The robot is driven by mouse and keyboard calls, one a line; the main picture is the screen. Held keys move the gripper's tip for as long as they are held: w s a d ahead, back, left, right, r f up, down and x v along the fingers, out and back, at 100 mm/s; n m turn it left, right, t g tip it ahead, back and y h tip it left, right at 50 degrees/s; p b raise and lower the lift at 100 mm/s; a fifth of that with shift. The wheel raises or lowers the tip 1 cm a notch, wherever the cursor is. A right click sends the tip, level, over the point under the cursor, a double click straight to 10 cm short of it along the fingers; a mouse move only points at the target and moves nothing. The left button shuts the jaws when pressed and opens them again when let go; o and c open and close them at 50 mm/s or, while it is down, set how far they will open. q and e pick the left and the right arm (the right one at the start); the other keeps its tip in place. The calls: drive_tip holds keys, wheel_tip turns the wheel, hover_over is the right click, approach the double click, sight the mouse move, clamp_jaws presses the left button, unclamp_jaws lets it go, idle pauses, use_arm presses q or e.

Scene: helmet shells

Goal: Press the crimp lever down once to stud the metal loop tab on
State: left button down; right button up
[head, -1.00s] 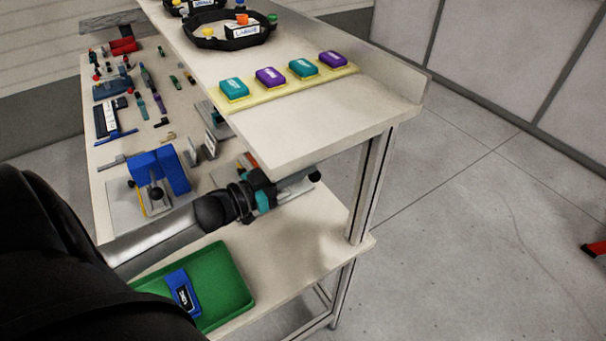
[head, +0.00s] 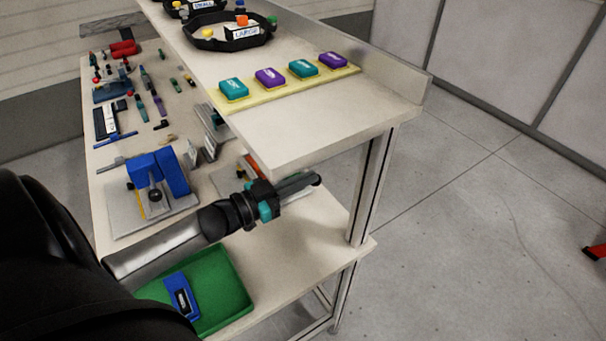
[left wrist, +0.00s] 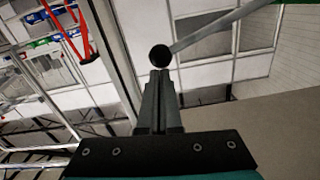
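A black ball knob (left wrist: 160,56) sits on the end of a grey lever (left wrist: 215,32) that comes in from the upper right of the left wrist view. The knob also shows in the head view (head: 317,179), at the bench's right end under the upper shelf. My left gripper (head: 306,182) reaches to the knob from the left. Its two fingers look shut together in the left wrist view (left wrist: 162,78), with their tips right at the knob; I cannot tell whether they touch it. The lever's base and the metal loop tab are hidden or too small to tell. My right gripper is out of view.
A blue press (head: 172,172) on a grey plate stands left of my gripper. A green tray (head: 235,290) with a blue box (head: 182,297) is below my arm. Open floor lies to the right.

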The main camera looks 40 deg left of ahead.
use_arm(q)
drive_tip(key=shift+s+d+f+m+b, duration=0.15)
drive_tip(key=shift+f+m+b, duration=0.1)
drive_tip(key=shift+f, duration=0.2)
drive_tip(key=shift+d+f+m+b, duration=0.15)
drive_tip(key=shift+f+m, duration=0.1)
drive_tip(key=shift+f, duration=0.2)
wheel_tip(320, 180, down, 8)
drive_tip(key=m+b, duration=0.4)
drive_tip(key=b, duration=0.1)
drive_tip(key=shift+s+d+f, duration=0.15)
drive_tip(key=shift+d, duration=0.1)
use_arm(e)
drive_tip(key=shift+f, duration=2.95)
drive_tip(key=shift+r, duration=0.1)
